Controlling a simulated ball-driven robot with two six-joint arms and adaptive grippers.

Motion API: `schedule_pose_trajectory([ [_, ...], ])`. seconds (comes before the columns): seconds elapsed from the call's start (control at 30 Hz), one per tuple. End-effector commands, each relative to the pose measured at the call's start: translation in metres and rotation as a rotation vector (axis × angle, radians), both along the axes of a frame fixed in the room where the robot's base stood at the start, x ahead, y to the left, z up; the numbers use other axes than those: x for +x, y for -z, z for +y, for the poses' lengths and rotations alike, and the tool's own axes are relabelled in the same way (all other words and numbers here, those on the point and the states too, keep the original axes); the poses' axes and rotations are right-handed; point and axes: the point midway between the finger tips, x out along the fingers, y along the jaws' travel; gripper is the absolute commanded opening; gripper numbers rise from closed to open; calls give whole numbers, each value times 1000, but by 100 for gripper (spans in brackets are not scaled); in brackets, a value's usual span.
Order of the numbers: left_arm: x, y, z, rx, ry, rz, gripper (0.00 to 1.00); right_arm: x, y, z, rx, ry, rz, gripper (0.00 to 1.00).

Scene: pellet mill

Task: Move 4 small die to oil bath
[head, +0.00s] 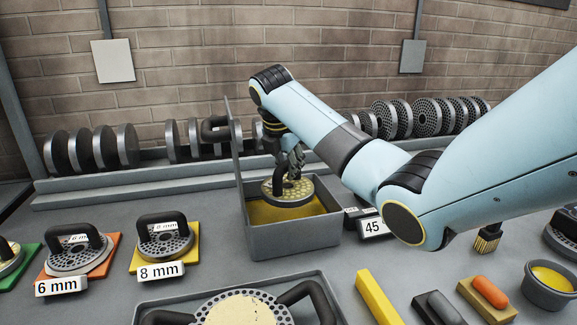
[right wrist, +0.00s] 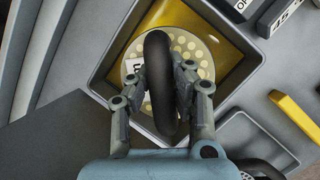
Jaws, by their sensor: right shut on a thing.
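A round, perforated die (head: 287,193) with a black loop handle is at the oil bath (head: 295,241), a grey box holding yellow oil. My right gripper (head: 291,163) is shut on the handle. The die is over the oil inside the box's outline; I cannot tell whether it touches the oil. In the right wrist view, both fingers (right wrist: 160,80) close around the black handle (right wrist: 160,95), with the pale holed die face (right wrist: 204,60) beneath. A white tag on it is mostly hidden, so its size is unreadable. My left gripper is not in view.
Dies labelled 6 mm (head: 80,258) and 8 mm (head: 165,243) sit on orange and yellow mats at left. A large die (head: 240,309) is in a front tray. The bath's raised lid (head: 234,145) stands at its left. A yellow bar (head: 380,300) lies at right.

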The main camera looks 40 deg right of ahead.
Motion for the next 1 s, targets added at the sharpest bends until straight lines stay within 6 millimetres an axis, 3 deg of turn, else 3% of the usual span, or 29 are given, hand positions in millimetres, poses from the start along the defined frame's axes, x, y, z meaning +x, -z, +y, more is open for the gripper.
schedule_pose_trajectory([
  [0.27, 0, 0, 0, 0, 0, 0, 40, 1, 1, -1, -2, 0, -5, 0],
  [1.0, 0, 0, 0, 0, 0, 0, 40, 1, 27, -1, -2, 1, -5, 0],
])
